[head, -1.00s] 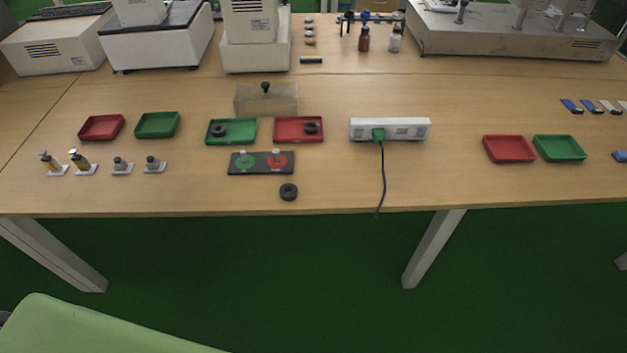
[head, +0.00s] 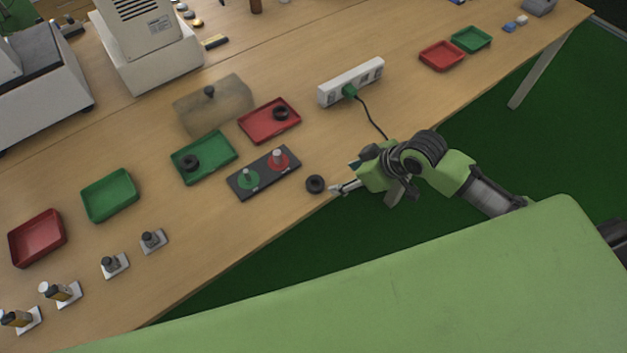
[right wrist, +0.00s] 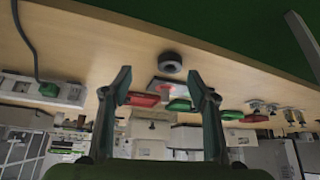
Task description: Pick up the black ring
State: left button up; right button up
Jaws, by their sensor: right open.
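A black ring (head: 315,184) lies flat on the wooden table near its front edge, just right of the dark two-peg board (head: 264,173). My right gripper (head: 340,189) is at the table's front edge, right beside the ring, with its fingers pointing at it. In the right wrist view the ring (right wrist: 170,62) shows beyond the open, empty fingers (right wrist: 160,84), and not between them. Another black ring (head: 190,161) lies in a green tray (head: 216,168), and another (head: 281,114) in a red tray (head: 259,129). My left gripper is not in view.
A white power strip (head: 350,82) with a green plug and black cable stands behind my right gripper. A clear block with a knob (head: 213,104) stands behind the trays. More trays and small fixtures stand at the left. Bare table surrounds the ring.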

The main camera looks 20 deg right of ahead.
notch_tip(320, 180, up, 4)
jog(key=n, duration=0.1)
send_near(318, 181)
jog(key=shift+w+a+f+g+y+p, duration=0.15)
jog(key=shift+w+a+f+y+p, duration=0.1)
jog(key=shift+f, duration=0.15)
jog(key=shift+w+a+f+g+y+p, duration=0.15)
jog(key=shift+w+a+f, duration=0.05)
jog(key=shift+f, duration=0.25)
jog(key=shift+w+a+f, duration=0.15)
jog(key=shift+f, duration=0.3)
jog(key=p+x, duration=0.1)
jog(key=x, duration=0.3)
jog(key=shift+w+a, duration=0.2)
jog(key=shift+a, duration=0.05)
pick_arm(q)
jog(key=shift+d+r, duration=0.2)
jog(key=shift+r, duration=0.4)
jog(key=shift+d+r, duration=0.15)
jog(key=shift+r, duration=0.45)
pick_arm(e)
jog(key=shift+w+a+f, duration=0.1)
jog(key=shift+w+f, duration=0.05)
jog(key=shift+f, duration=0.2)
jog(key=c, duration=1.1)
